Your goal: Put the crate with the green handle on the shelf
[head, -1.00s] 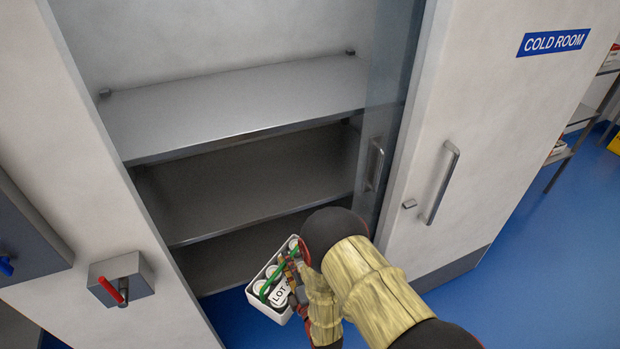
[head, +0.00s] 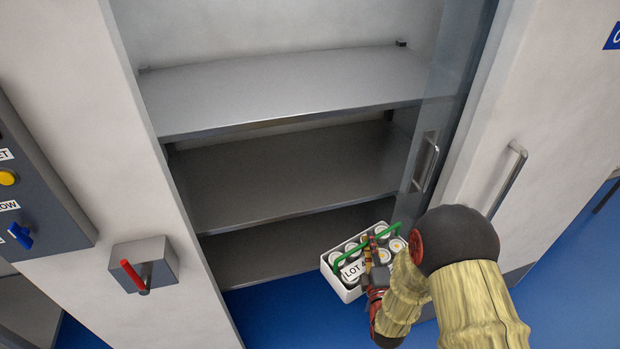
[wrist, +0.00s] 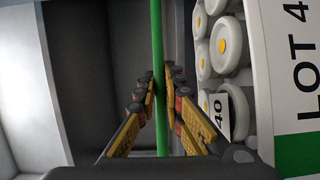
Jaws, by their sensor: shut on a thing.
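The crate (head: 347,291) is a small white tub with a green handle (head: 352,250), several white round pots inside and a "LOT 4" label. My gripper (head: 372,246) is shut on the green handle and holds the crate in front of the shelf unit. In the wrist view my gripper (wrist: 160,90) has its fingers on either side of the green bar (wrist: 157,40), with the crate's pots (wrist: 226,45) to the right. The shelf unit has a top shelf (head: 290,88), a middle shelf (head: 290,175) and a lower shelf (head: 270,250), all bare where visible.
A glass door (head: 440,120) with a handle stands at the opening's right side. A white wall with a bar handle (head: 508,180) is further right. A grey box with a red lever (head: 145,268) and a control panel (head: 35,190) stick out at left. Blue floor (head: 285,315) lies below.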

